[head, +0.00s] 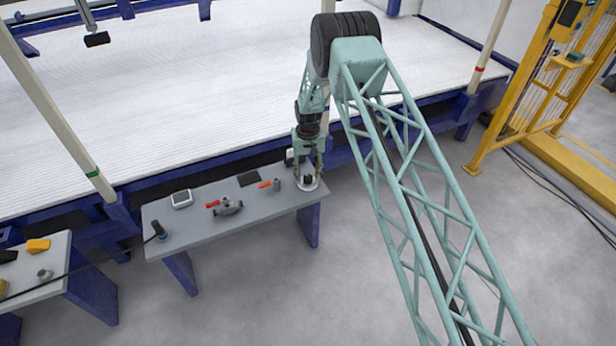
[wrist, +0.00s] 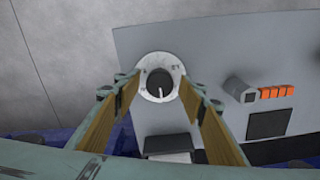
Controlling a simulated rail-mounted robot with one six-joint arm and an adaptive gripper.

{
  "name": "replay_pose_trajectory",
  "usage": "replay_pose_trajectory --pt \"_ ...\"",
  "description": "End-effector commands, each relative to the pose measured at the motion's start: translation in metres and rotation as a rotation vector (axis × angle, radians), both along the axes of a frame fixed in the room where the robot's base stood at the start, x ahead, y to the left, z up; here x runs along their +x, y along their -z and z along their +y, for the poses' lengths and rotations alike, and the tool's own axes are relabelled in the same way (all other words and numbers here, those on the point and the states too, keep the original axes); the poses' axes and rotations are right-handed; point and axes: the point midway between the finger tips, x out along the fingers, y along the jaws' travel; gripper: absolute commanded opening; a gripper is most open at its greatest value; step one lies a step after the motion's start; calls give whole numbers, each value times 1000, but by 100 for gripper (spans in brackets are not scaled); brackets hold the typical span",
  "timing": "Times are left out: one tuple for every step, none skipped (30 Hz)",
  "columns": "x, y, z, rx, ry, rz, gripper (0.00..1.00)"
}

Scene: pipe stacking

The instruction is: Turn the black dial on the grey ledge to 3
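The black dial (wrist: 160,83) sits on a round white plate (wrist: 146,99) near the edge of the grey ledge (wrist: 215,45). Its white pointer line points down in the wrist view. Small dark marks show on the plate, but I cannot read the numbers. My gripper (wrist: 160,79) is open, with one tan-padded finger on each side of the dial. A gap seems to show between each fingertip and the knob; I cannot tell the height. In the head view my gripper (head: 308,168) is over the dial (head: 308,181) at the right end of the ledge (head: 275,208).
A grey fitting (wrist: 240,90) with an orange handle (wrist: 276,91) and a black pad (wrist: 268,124) lie right of the dial in the wrist view. A dark block (wrist: 167,145) is below it. A red-handled valve (head: 228,207) and white-framed device (head: 181,198) stand further left.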

Motion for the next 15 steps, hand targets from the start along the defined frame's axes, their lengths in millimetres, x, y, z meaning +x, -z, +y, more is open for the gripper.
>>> replay_pose_trajectory --pt "0 -2 0 0 0 0 38" --pt "0 -3 0 0 0 -1 38" --pt "0 -4 0 0 0 -1 38" --pt "0 -6 0 0 0 -1 38" --pt "0 -8 0 0 0 -1 38" --pt "0 -10 0 0 0 -1 38" --pt "0 -13 0 0 0 -1 38" --pt "0 -15 0 0 0 -1 38" --pt "0 -19 0 0 0 -1 38" --pt "0 -22 0 0 0 -1 38" --pt "0 -25 0 0 0 -1 38" --pt "0 -29 0 0 0 0 38" --pt "0 -33 0 0 0 0 38" --pt "0 -36 0 0 0 0 38" --pt "0 -41 0 0 0 -1 38"
